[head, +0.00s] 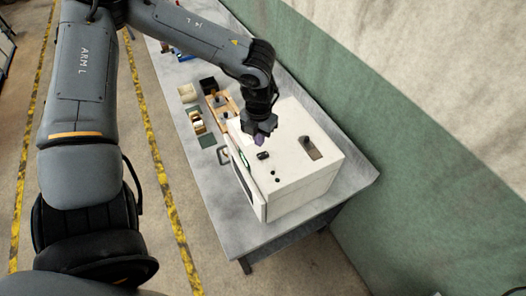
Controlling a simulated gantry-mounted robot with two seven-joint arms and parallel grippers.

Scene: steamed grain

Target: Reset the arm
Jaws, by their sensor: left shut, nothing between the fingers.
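My left arm comes in from the left and bends over the table. Its gripper (260,137) points down above the front left part of a white box-shaped machine (296,152). My right gripper is not in view.
The machine stands on a long grey table (238,225) near its right end. A green and beige wall (400,130) runs behind the table.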

